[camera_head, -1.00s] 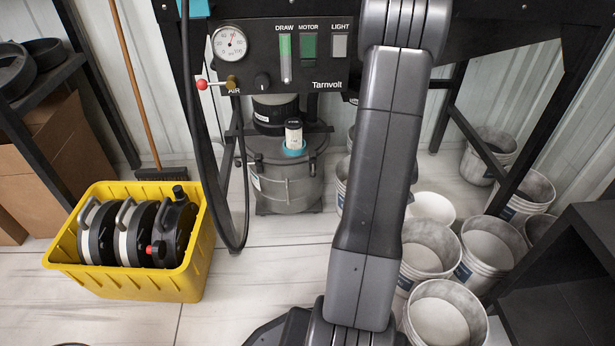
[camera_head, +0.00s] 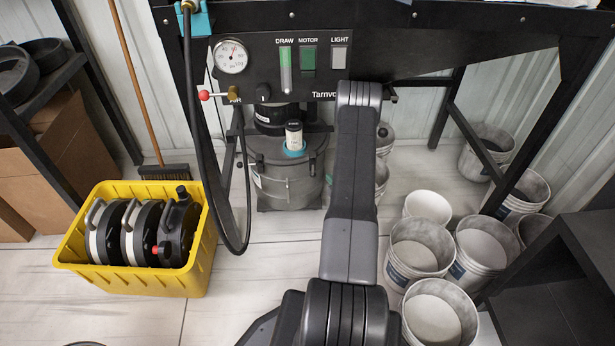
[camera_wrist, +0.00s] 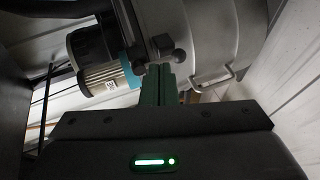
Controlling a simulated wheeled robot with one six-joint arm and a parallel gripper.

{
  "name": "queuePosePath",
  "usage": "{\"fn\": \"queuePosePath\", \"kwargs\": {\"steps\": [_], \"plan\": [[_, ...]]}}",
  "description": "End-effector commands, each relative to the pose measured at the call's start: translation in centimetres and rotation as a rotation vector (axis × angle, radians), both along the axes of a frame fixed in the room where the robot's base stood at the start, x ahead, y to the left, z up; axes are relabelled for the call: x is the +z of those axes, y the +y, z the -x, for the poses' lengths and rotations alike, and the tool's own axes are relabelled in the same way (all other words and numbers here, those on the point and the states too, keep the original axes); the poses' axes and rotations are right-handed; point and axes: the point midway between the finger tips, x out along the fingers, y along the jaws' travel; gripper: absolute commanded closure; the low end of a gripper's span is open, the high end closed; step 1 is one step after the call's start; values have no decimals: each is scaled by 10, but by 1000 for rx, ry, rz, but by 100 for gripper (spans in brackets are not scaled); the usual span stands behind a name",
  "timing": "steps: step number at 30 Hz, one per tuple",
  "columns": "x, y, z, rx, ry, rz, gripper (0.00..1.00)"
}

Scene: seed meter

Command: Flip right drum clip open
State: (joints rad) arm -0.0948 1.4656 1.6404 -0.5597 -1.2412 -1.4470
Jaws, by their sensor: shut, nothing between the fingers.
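The grey drum (camera_head: 285,185) stands on the floor under the black control panel, with a dark top and a teal-collared cylinder (camera_head: 294,136) on its lid. In the wrist view the drum's grey wall (camera_wrist: 215,35) fills the upper right, and the teal-collared cylinder (camera_wrist: 105,78) sticks out at left. A bent metal handle (camera_wrist: 214,78) and a small dark block on the wall lie just beyond my gripper (camera_wrist: 160,75). My gripper is shut and empty, its fingertips close to the drum; contact is unclear. I cannot tell surely which part is the right clip. My arm hides the gripper in the head view.
The black control panel (camera_head: 262,75) overhangs the drum, and a black hose (camera_head: 195,150) hangs left of it. A yellow crate (camera_head: 180,275) with dark drums stands at left. Several white buckets (camera_head: 418,245) crowd the right. Bare floor lies in front of the drum.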

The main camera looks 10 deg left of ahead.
Motion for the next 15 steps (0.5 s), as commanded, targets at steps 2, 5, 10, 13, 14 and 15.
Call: {"fn": "queuePosePath", "kwargs": {"steps": [2,5,10,13,14,15], "plan": [[-14,9,10,49,-54,18,100],[-28,19,23,104,-132,37,100],[-48,30,43,167,-244,58,100],[-55,34,52,190,-289,65,100],[-56,35,54,193,-300,66,100],[-58,35,56,198,-310,68,100]]}}
